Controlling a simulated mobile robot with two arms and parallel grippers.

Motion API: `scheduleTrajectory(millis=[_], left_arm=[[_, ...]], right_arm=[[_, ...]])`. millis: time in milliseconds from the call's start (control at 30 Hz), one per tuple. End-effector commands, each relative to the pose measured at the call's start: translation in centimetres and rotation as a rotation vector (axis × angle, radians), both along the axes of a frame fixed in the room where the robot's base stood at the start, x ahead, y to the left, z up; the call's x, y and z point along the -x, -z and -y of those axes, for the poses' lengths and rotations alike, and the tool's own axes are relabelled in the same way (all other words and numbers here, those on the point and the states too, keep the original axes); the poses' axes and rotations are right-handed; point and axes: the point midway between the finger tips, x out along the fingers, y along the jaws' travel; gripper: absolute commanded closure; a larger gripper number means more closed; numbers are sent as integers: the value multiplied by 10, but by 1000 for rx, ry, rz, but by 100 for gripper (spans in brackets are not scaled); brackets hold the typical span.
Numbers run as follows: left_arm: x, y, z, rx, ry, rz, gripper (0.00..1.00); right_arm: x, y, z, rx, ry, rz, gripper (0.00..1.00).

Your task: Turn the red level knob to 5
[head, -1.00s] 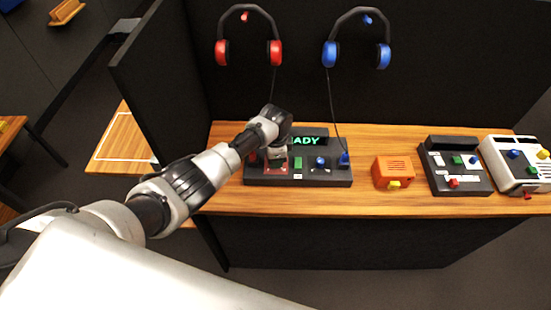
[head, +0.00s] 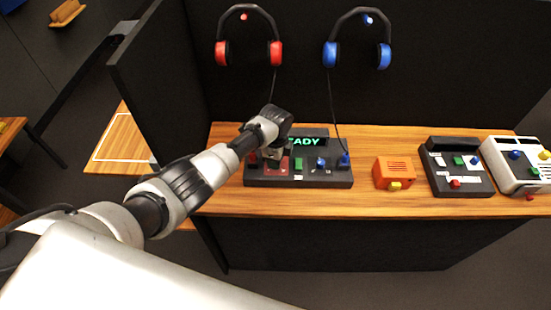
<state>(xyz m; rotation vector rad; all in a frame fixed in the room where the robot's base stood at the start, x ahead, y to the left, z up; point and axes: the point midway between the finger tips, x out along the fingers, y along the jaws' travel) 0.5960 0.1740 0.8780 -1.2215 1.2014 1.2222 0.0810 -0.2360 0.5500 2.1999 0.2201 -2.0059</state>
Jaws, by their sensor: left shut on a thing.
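The black panel (head: 325,178) stands on the wooden desk and its screen (head: 304,142) shows green letters, "ADY" with the start hidden by my arm. A red plate (head: 284,169) lies on the panel's left part. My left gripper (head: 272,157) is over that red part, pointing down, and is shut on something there. The red level knob is hidden by the gripper, so its setting cannot be read. A green button (head: 298,163) and a blue knob (head: 321,163) sit to the right. My right gripper is not in view.
Red headphones (head: 248,50) and blue headphones (head: 357,50) hang on the black back wall, with cords running down to the panel. An orange box (head: 393,173), another dark panel (head: 455,180) and a white panel (head: 508,165) stand to the right. The desk's front strip (head: 370,205) is clear.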

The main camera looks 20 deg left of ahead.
Motion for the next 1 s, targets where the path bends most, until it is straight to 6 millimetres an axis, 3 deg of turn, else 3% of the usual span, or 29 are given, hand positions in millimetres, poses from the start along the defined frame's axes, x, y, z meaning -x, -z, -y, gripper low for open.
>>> scheduleTrajectory(millis=[200, 233, 400, 733, 1000], left_arm=[[0, 0, 0, 1, -1, 1, 97], [0, 0, 0, 1, -1, 1, 70], [0, 0, 0, 1, -1, 1, 48], [-1, -4, 0, 1, -1, 2, 48], [-1, -50, 0, 1, 1, 6, 48]], right_arm=[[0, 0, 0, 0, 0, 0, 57], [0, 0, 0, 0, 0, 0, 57], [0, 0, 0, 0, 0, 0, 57], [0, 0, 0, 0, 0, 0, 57], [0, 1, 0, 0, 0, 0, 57]])
